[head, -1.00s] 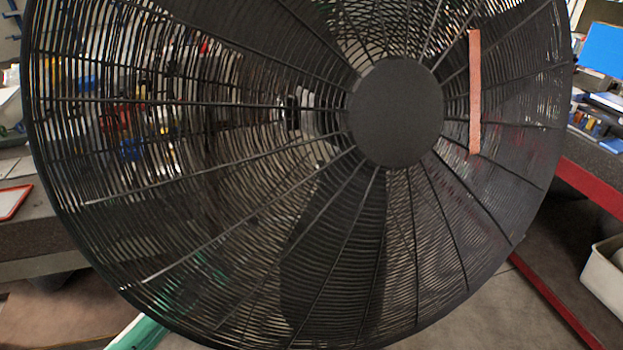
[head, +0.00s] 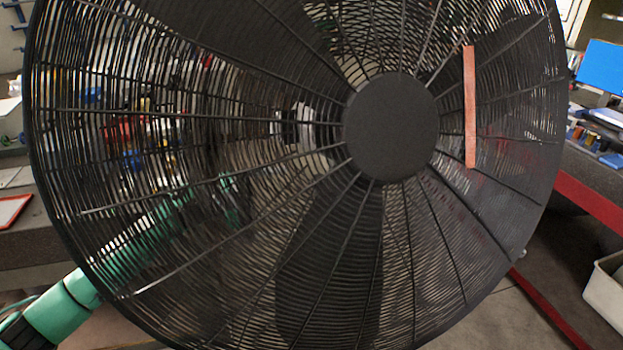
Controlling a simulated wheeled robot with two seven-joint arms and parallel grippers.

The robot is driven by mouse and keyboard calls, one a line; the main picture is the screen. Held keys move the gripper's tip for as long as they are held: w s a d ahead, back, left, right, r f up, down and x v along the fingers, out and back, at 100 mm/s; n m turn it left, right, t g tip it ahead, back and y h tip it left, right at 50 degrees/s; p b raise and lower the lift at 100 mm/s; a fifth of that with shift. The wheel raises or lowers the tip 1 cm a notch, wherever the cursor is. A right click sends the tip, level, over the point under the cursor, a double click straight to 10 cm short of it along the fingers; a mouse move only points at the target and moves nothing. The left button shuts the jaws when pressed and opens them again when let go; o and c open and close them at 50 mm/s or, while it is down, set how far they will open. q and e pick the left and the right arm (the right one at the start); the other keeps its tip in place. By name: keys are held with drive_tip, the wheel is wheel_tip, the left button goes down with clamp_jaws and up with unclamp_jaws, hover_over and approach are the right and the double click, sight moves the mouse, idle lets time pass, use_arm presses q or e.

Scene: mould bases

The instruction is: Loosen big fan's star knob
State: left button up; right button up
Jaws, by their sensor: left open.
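The big fan (head: 390,128) fills most of the head view, its round dark cage and plain hub facing me. A pale and dark part (head: 303,127) shows through the grille just left of the hub; I cannot tell whether it is the star knob or the motor housing. My left arm comes in from the lower left and passes behind the cage. My left gripper (head: 230,198) shows through the wires, left of and below that part and apart from it in the picture. It is open and looks empty. My right gripper is not in view.
An orange-red strip (head: 470,107) shows upright on the cage's right side. A workbench with a red edge (head: 590,205) stands at right, with a pale bin (head: 606,290) below it. Benches with cluttered small items lie behind the fan at left.

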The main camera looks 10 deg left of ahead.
use_arm(q)
drive_tip(key=p+x, duration=0.2)
drive_tip(key=x, duration=0.5)
